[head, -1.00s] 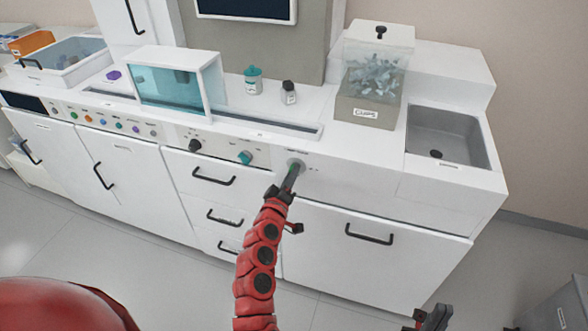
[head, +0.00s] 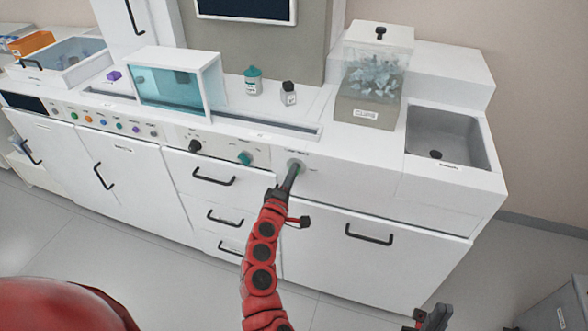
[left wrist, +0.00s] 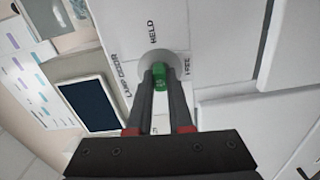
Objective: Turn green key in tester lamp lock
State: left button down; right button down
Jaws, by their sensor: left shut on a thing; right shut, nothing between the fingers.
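The green key (left wrist: 161,78) sits in the round grey lock (left wrist: 152,58), between my left gripper's fingertips. The words HELD, FREE and LAMP DOOR are printed around the lock. In the head view the lock (head: 297,164) is on the white counter's front face, right of the teal knob. My left gripper (head: 292,174) reaches it from below, shut on the key. The fingers hide most of the key, so which word it points to cannot be told. My right gripper (head: 434,317) is shut and empty at the bottom edge, away from the counter.
A black knob (head: 195,146) and the teal knob (head: 245,158) are on the panel left of the lock. Drawer handles (head: 369,234) stick out below. The clips box (head: 370,85) and a sink (head: 447,137) are at the right.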

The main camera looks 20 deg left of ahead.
pick_arm(q)
jog(key=c, duration=0.8)
grip_release()
jog(key=shift+o, duration=0.2)
